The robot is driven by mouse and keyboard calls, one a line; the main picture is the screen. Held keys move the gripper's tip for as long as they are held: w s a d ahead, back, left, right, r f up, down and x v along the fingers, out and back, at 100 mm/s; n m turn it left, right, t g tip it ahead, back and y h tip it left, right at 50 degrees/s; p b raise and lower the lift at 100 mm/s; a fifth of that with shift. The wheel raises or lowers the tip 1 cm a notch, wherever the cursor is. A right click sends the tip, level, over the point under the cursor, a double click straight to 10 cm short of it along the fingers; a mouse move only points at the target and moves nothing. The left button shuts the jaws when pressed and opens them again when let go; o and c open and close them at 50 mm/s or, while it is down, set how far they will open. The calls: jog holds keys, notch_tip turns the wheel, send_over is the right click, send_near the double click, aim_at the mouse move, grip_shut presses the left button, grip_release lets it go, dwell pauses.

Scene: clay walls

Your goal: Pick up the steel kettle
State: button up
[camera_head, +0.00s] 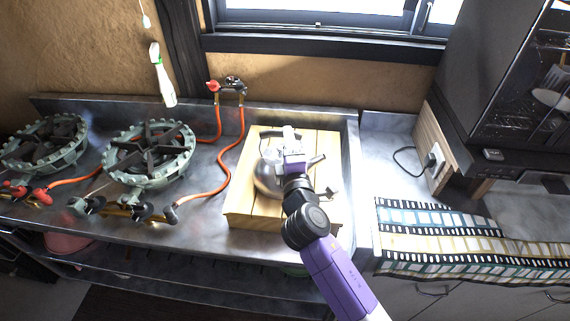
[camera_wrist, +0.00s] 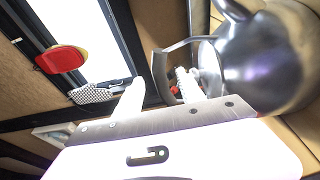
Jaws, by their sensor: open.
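The steel kettle (camera_head: 267,180) stands on a slatted wooden board (camera_head: 246,208), partly hidden behind my arm and gripper in the head view. In the wrist view its shiny round body (camera_wrist: 268,62) fills the upper right, with the spout at the top. Its dark angular handle (camera_wrist: 160,72) reaches out to the left of the body. My gripper (camera_head: 290,146) is over the kettle. In the wrist view its two pale fingers (camera_wrist: 160,92) are apart, and the handle's end appears between them. I cannot tell whether they touch it.
Two green gas burners (camera_head: 150,152) with orange hoses stand left on the steel counter. A gas tap (camera_head: 228,86) is behind the board, and a white-green bottle (camera_head: 162,76) hangs on the clay wall. A patterned cloth (camera_head: 440,238) and a dark appliance (camera_head: 500,80) are at right.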

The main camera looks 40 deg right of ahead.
jog(key=shift+p+x, duration=0.75)
jog(key=shift+x, duration=2.75)
jog(key=shift+s+d, duration=0.1)
jog(key=shift+d, duration=0.05)
grip_shut()
jog(key=shift+f, duration=0.1)
jog(key=shift+r, duration=0.25)
